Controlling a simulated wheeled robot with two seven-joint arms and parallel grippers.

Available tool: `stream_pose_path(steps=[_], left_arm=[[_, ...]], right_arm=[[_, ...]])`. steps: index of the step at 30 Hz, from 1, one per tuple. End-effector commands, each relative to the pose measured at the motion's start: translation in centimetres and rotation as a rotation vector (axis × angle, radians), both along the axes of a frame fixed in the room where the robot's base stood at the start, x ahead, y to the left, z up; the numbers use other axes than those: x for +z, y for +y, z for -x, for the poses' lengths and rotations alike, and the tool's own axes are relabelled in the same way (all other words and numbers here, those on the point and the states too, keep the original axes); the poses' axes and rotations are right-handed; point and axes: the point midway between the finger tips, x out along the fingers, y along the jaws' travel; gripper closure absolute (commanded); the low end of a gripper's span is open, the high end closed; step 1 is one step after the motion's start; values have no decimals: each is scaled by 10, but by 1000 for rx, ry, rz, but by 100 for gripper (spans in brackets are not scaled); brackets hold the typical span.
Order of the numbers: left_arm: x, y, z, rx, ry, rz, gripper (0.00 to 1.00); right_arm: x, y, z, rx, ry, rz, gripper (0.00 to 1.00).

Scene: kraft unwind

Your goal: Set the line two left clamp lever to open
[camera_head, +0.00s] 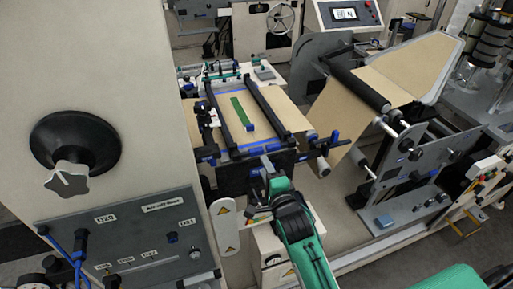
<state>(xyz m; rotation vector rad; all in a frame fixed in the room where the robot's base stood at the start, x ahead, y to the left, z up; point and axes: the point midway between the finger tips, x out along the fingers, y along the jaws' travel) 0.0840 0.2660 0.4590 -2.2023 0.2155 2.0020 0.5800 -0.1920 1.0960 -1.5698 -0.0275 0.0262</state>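The splice table (225,92) stands left of centre, with brown kraft web and blue edges. Two long dark clamp bars lie along it, a left bar (217,113) and a right bar (266,106). Small blue-and-black fittings (204,117) sit along its left side. A blue handle-like part (333,138) sticks out at its front right corner. I cannot tell which part is the line two left clamp lever or how it is set. My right gripper (266,166) is at the table's front edge, its fingers small and partly hidden by my green-and-black arm. My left gripper is out of view.
A large pale cabinet with a black knob (74,151) and a grey control panel (130,243) fills the left. A roller stand (420,160) with kraft web stands at right. A display box (345,13) is behind. Floor shows at lower right.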

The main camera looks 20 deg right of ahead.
Motion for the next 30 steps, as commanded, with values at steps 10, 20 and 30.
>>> stream_pose_path(steps=[10, 20, 30], left_arm=[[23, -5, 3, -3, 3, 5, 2], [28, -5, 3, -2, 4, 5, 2], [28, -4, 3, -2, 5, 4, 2]], right_arm=[[2, 2, -61, 1, 1, 2, 60], [-1, 3, -82, 1, 2, 1, 60], [-1, 3, -82, 1, 2, 1, 80]])
